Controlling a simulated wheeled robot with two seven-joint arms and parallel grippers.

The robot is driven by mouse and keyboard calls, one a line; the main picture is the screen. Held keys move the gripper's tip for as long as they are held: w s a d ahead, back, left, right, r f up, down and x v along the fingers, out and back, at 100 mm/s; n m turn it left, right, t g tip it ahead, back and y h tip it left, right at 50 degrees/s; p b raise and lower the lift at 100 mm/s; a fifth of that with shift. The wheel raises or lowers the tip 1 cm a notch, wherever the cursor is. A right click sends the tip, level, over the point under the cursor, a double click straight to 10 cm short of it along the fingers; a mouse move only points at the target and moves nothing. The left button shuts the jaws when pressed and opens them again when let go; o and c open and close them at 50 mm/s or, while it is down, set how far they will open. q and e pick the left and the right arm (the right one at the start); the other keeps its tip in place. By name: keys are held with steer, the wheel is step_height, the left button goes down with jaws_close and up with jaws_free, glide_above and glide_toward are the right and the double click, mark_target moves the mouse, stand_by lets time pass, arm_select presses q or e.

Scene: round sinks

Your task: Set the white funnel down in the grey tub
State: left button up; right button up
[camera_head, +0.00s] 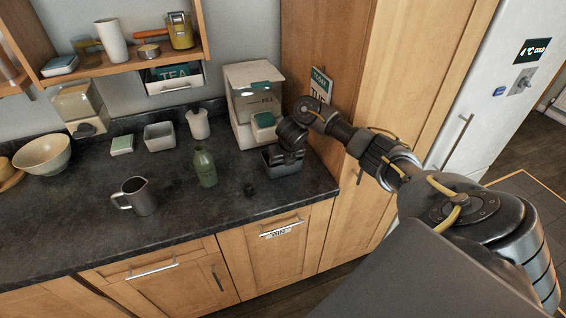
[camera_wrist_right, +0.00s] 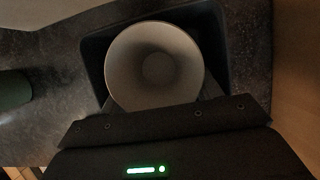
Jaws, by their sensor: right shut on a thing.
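The white funnel (camera_wrist_right: 155,68) shows in the right wrist view with its round, wide mouth facing the camera. My right gripper (camera_head: 285,156) is shut on it. The grey tub (camera_wrist_right: 94,62) is dark and square, and its rim frames the funnel on the far side and both sides. In the head view the tub (camera_head: 271,163) stands on the counter below my right gripper, which hides the funnel there. I cannot tell whether the funnel touches the tub's floor. My left gripper is not in view.
A green bottle (camera_head: 205,167) stands left of the tub. A white dispenser (camera_head: 248,78) is behind it, and a tall wooden cabinet (camera_head: 375,65) is to the right. A metal mug (camera_head: 139,197) and a light square container (camera_head: 159,136) stand farther left. The front counter is mostly clear.

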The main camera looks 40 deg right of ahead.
steer(key=o, duration=0.8)
steer(key=shift+f, duration=0.15)
steer(key=shift+c, duration=0.2)
steer(key=shift+r, duration=0.3)
steer(key=p+v, duration=0.5)
steer(key=v, duration=0.6)
steer(key=shift+r+p, duration=0.3)
steer(key=shift+r, duration=0.05)
steer(key=shift+s+a, duration=0.1)
steer(key=shift+s, duration=0.05)
